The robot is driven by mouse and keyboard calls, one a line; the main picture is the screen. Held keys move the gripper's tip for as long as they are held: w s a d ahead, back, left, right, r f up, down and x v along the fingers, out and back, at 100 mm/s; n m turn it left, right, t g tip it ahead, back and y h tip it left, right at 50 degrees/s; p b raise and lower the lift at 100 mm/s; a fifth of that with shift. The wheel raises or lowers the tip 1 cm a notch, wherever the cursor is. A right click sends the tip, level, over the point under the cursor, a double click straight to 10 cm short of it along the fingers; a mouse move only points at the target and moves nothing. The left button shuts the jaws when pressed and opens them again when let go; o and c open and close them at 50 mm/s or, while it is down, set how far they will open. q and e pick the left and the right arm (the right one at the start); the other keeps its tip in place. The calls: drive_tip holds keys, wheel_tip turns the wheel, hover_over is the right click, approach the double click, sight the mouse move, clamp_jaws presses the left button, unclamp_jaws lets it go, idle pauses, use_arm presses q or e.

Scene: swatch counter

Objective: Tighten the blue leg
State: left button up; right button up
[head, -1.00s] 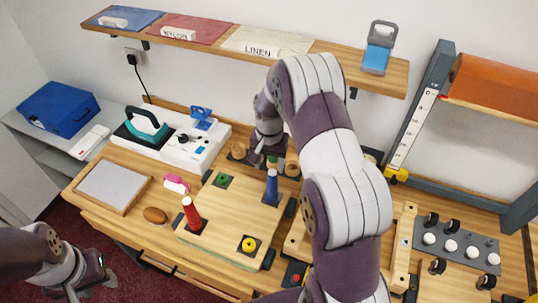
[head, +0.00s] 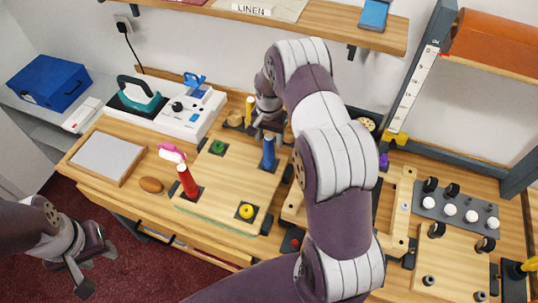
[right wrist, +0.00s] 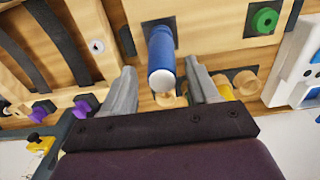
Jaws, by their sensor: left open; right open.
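The blue leg (head: 268,152) stands upright at the back right corner of a light wooden board (head: 222,185). It also shows in the right wrist view (right wrist: 161,58), with its pale end toward the camera. The leg's seat is partly visible as a dark plate. My left gripper (head: 97,270) is open and empty, low at the left, off the table.
A red leg (head: 187,181) stands at the board's front left. A green ring (head: 218,147) and a yellow ring (head: 246,211) sit at other corners. A yellow leg (head: 250,108) stands behind the board. A brown oval object (head: 150,185) and a grey-topped panel (head: 105,158) lie left.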

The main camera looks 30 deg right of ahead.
drive_tip(key=shift+w, duration=0.15)
drive_tip(key=c, duration=1)
drive_tip(key=shift+o, duration=0.2)
drive_tip(key=m, duration=0.6)
drive_tip(key=shift+m, duration=0.4)
drive_tip(key=m, duration=0.8)
drive_tip(key=o, duration=0.7)
